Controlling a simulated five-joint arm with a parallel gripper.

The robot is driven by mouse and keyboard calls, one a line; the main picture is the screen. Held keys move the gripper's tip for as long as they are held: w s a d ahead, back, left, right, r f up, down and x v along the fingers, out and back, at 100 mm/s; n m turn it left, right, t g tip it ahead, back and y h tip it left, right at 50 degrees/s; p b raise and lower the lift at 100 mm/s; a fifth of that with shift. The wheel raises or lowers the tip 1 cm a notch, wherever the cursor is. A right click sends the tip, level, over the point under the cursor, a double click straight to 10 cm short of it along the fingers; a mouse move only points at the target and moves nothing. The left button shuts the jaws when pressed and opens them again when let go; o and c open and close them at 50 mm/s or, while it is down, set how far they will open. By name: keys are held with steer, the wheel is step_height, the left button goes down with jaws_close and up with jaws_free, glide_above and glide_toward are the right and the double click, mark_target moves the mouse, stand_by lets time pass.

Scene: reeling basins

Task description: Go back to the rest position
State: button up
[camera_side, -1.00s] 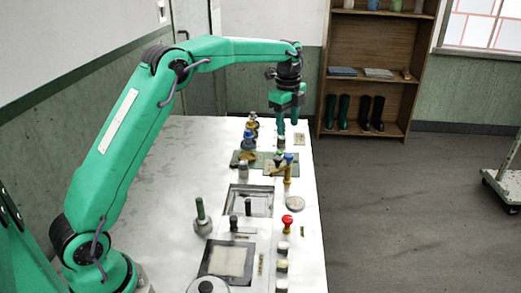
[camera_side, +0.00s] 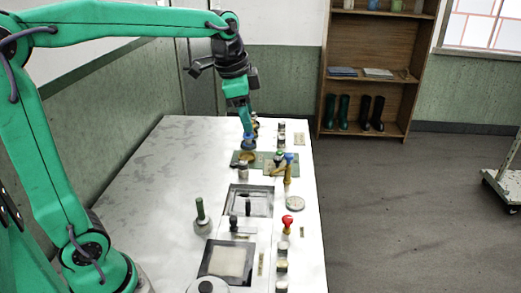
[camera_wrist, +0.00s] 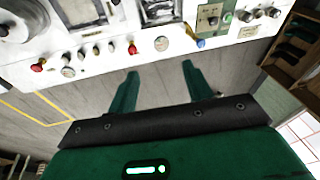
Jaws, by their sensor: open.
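My gripper (camera_side: 246,136) is a green two-finger gripper. In the side view it hangs over the far part of the white panel table (camera_side: 150,180), close to the knobs there; I cannot tell whether it touches any. In the wrist view my gripper (camera_wrist: 158,80) shows two green fingers spread apart with nothing between them. Beyond the fingertips lies the front edge of the panel with its knobs and dials.
A red knob (camera_side: 288,220), a green-handled lever (camera_side: 200,212) and a yellow-and-blue lever (camera_side: 288,172) stand on the panel. A wooden shelf (camera_side: 326,70) with boots is behind. The table's left part is bare. A wheeled cart (camera_side: 505,185) stands at right.

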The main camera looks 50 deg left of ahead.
steer(key=s+d+f+n+t, duration=0.1)
steer(key=s+f+n, duration=0.2)
steer(key=s, duration=0.5)
steer(key=s+d+f+n+t, duration=0.1)
steer(key=s+n, duration=0.3)
steer(key=s, duration=0.5)
steer(key=shift+s+f+n, duration=0.15)
steer(key=shift+f+n, duration=0.25)
steer(key=shift+f, duration=0.5)
steer(key=o, duration=1.1)
steer(key=shift+w+r, duration=0.15)
steer(key=shift+w, duration=0.1)
steer(key=shift+w+d+r, duration=0.1)
steer(key=shift+w+r, duration=0.05)
steer(key=shift+w, duration=0.1)
steer(key=w+d+f+m+g, duration=0.1)
steer(key=w+d+m, duration=0.3)
steer(key=w, duration=0.6)
steer(key=w+d+f+m+g, duration=0.2)
steer(key=w+d+m+g, duration=0.2)
steer(key=w, duration=0.7)
steer(key=shift+w+d+m, duration=0.15)
steer(key=shift+w+m, duration=0.05)
steer(key=shift+m, duration=0.3)
steer(key=shift+f, duration=0.1)
